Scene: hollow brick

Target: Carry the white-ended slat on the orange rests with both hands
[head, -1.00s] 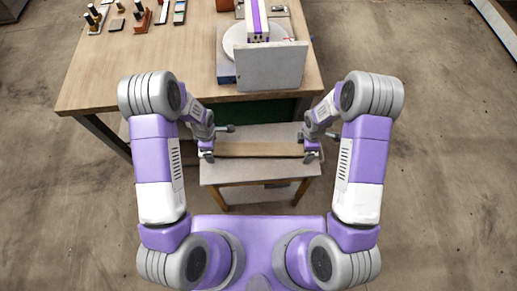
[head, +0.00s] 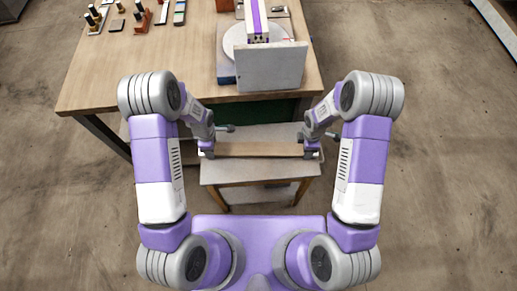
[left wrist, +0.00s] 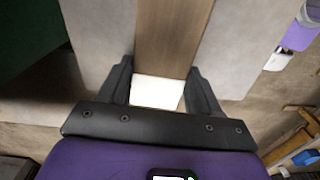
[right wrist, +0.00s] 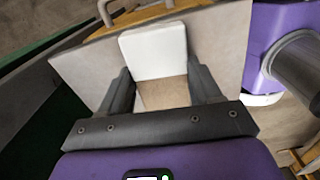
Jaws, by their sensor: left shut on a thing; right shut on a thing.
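The slat (head: 260,150) is a brown board with white ends, lying level from left to right above the small grey-topped table. My left gripper (head: 207,151) is shut on its left end. In the left wrist view its white end (left wrist: 157,92) lies between the dark fingers. My right gripper (head: 311,151) is shut on the right end. In the right wrist view the white end (right wrist: 153,52) extends past the fingers, with brown wood between them. I cannot make out the orange rests, or whether the slat touches anything below it.
The small table (head: 225,174) stands directly in front of me. Behind it is a large wooden workbench (head: 150,75) carrying a grey upright panel (head: 271,66), a round disc and several small parts at the far left. The floor is open on both sides.

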